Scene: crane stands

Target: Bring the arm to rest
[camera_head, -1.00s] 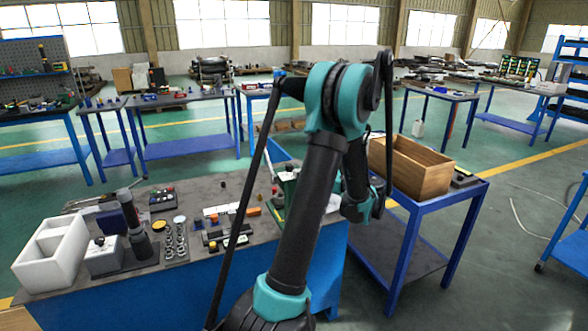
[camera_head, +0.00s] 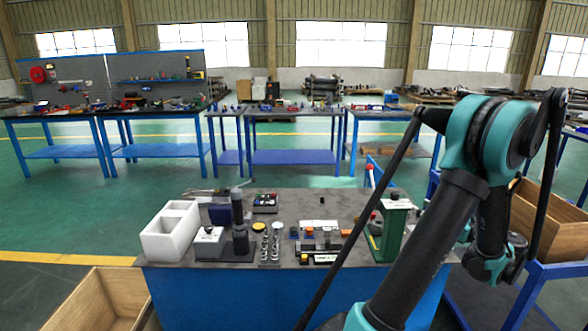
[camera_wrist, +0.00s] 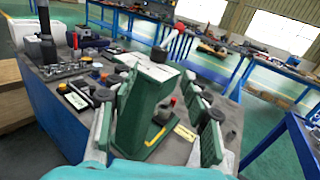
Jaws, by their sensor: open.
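My arm rises at the right of the head view, bent at a teal and black elbow, its forearm hanging down. My gripper (camera_wrist: 155,130) shows in the wrist view with its two fingers apart and nothing seen held between them. The teal wrist body fills the bottom edge there. A green stand (camera_wrist: 145,105) appears beyond and between the fingers; I cannot tell the gap to it. In the head view this green stand (camera_head: 393,228) is upright at the right of the workbench (camera_head: 200,280), and my gripper is mostly hidden behind my arm.
The bench holds a white divided box (camera_head: 172,232), a black post (camera_head: 238,222) and several small parts. A wooden crate (camera_head: 545,222) sits on a blue cart at right; another wooden box (camera_head: 100,300) is at lower left. Open green floor separates the bench from blue tables behind.

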